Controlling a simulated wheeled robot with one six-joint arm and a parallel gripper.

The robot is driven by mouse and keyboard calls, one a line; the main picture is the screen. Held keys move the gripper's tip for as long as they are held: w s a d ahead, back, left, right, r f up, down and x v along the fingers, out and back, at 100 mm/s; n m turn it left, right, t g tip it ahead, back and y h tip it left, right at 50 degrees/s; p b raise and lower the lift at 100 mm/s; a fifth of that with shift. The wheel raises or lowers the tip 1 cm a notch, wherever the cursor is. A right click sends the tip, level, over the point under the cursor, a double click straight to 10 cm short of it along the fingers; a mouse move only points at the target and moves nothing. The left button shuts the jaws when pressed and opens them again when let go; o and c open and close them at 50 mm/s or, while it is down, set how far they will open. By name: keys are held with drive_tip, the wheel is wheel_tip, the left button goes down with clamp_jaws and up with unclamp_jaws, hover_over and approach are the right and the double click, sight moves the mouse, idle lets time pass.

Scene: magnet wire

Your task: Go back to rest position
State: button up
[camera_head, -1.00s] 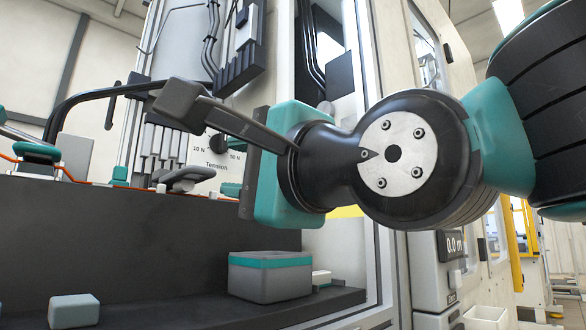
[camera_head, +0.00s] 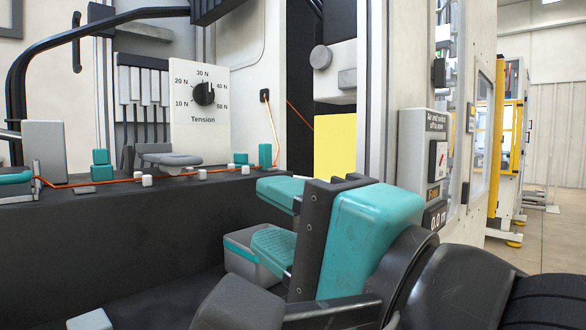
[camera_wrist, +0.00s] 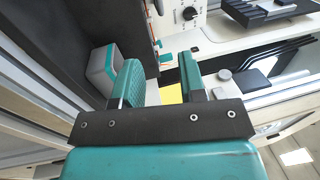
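My gripper (camera_head: 272,217) is at the lower middle of the head view, in front of the dark bench. Its two teal fingers stand apart with nothing between them; the wrist view shows the same empty gap at my gripper (camera_wrist: 160,82). The orange wire (camera_head: 112,182) runs along the bench's ledge past small white blocks and teal blocks, then up to a socket on the panel at the right. My gripper is apart from it. The tension dial (camera_head: 204,93) is on the white panel behind, its scale running from 10 N to 50 N.
A grey box with a teal band (camera_head: 238,262) stands behind my gripper on the lower dark surface; it also shows in the wrist view (camera_wrist: 101,66). A small grey block (camera_head: 90,320) lies at lower left. A control box (camera_head: 415,150) is on the right post. Open floor lies far right.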

drive_tip(key=shift+s, duration=0.1)
idle(0.3)
drive_tip(key=w+d+f+n+g+h, duration=0.2)
drive_tip(key=w+d+f+h, duration=0.15)
drive_tip(key=f, duration=0.25)
drive_tip(key=w+d+f+n+g+h, duration=0.1)
drive_tip(key=w+d+f+h, duration=0.1)
drive_tip(key=d+f+h, duration=0.3)
drive_tip(key=s+d+f+n+g+h, duration=0.2)
drive_tip(key=s+d+f+n+g, duration=0.75)
drive_tip(key=n, duration=0.35)
wheel_tip(320, 180, up, 24)
drive_tip(key=a+g+p, duration=0.1)
drive_tip(key=p, duration=2.2)
drive_tip(key=shift+s+a+p, duration=0.15)
drive_tip(key=shift+s+p, duration=0.05)
drive_tip(key=shift+p, duration=0.1)
